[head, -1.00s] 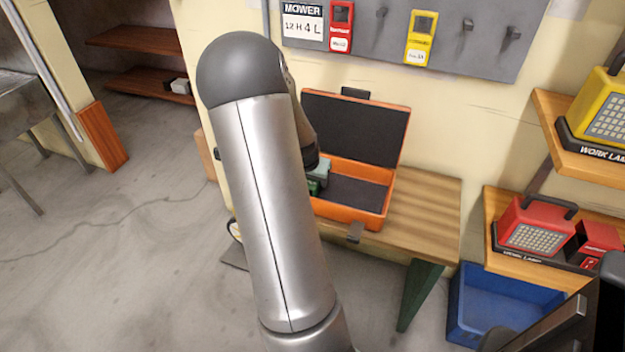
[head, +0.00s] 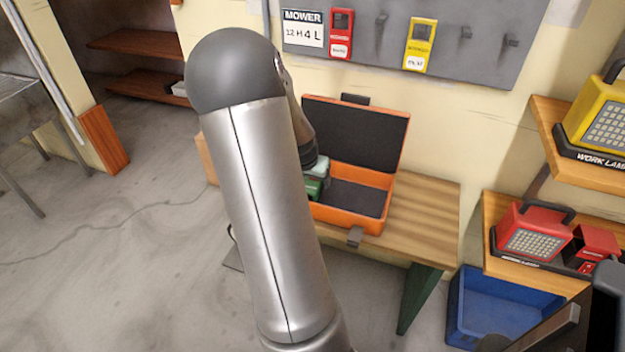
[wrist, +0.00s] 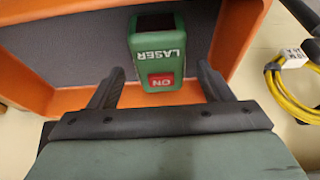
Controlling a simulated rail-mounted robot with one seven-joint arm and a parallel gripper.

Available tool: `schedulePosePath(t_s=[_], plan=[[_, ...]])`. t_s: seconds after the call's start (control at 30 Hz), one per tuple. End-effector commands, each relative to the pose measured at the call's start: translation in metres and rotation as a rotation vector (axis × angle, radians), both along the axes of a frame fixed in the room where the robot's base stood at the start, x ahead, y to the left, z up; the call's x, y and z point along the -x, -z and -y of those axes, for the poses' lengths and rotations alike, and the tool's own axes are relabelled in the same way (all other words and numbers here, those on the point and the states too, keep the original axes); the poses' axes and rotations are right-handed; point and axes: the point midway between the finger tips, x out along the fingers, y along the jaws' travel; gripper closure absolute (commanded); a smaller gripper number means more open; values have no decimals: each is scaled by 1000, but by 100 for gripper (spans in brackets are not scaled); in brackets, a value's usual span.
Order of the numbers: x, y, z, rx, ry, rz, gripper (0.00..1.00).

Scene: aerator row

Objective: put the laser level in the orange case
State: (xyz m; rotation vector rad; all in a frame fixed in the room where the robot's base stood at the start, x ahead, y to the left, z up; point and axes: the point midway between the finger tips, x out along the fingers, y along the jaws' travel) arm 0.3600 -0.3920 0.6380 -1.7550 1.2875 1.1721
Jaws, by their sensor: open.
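The orange case (head: 345,217) stands open on a wooden bench, its dark-lined lid raised against the wall. The green laser level (wrist: 156,50), with a LASER label and a red ON patch, is inside the case on the grey lining in the wrist view. In the head view a bit of its green body (head: 313,187) shows beside my arm, which hides the rest. My gripper (wrist: 160,82) is open, its two dark fingers apart on either side of the level's near end, with a visible gap at each side. In the head view the fingers are hidden.
The case's orange wall (wrist: 240,45) is close to my right finger. A yellow coiled cable (wrist: 285,100) lies right of the case. The wooden bench (head: 430,205) is clear at right. Shelves with a red work lamp (head: 535,230) and a blue bin (head: 500,310) stand farther right.

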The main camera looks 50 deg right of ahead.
Motion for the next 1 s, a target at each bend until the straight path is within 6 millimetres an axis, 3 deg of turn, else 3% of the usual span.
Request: schedulePosePath(t_s=[0.03,0.1,0.3,0.67,0.73,0.77,0.87,1.0], plan=[[0,-17,-5,2,-4,2,27],[2,-31,-11,1,-4,3,27],[7,-64,-25,0,-4,2,27],[9,-79,-33,-3,-4,-1,27],[5,-79,-46,-22,-36,-2,27],[2,-80,-57,-38,-62,-5,27],[-9,-84,-119,-120,-222,-25,27],[-2,-99,-241,-237,-582,-104,27]])
